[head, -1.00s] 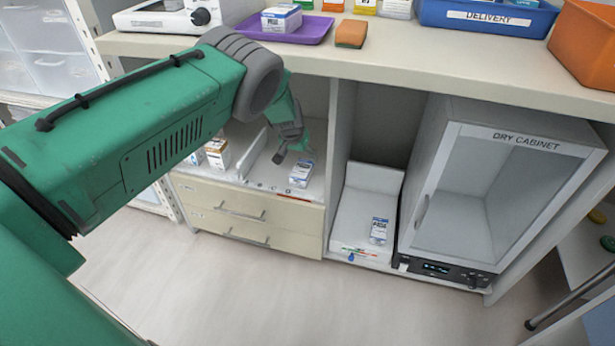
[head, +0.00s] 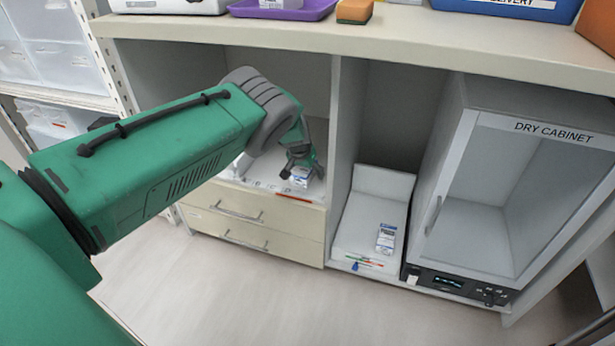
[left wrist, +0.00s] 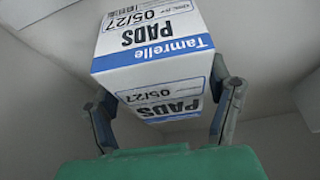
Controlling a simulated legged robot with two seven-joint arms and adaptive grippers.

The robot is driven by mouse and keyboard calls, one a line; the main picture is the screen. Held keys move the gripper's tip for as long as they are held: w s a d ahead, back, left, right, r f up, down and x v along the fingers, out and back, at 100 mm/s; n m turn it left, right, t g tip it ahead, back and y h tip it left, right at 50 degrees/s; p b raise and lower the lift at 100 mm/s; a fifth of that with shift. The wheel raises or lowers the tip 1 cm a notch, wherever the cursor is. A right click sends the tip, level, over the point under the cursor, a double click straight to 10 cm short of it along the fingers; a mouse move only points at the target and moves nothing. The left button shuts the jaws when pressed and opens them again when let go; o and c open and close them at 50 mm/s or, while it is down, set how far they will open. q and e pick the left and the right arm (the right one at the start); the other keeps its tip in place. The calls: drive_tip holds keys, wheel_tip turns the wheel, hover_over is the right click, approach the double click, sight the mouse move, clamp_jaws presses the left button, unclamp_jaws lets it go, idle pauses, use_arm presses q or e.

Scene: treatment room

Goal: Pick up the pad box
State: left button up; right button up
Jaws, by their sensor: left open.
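The pad box (head: 301,178) is white and blue and stands in the left bay of the low unit, on the shelf above the drawers. In the left wrist view the pad box (left wrist: 155,45) reads "Tamrelle PADS 05/27". My left gripper (head: 300,163) is at the box and partly hides it in the head view. In the left wrist view my left gripper (left wrist: 163,100) is open, with one finger on each side of the box's near end. Whether either finger touches it I cannot tell. My right gripper is not in view.
Another small white-and-blue box (head: 386,238) lies in a white tray (head: 365,228) in the middle bay. The dry cabinet (head: 490,190) stands at the right. The counter (head: 400,52) overhangs the bays, and a divider (head: 340,140) is close right of my gripper.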

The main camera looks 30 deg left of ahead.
use_arm(q)
drive_tip(key=shift+a+f, duration=0.25)
drive_tip(key=shift+a, duration=0.15)
drive_tip(key=shift+d, duration=0.1)
drive_tip(key=shift+d, duration=0.25)
drive_tip(key=shift+s+a+f, duration=0.1)
drive_tip(key=shift+s+a, duration=0.05)
drive_tip(key=shift+a, duration=0.05)
drive_tip(key=c, duration=1.3)
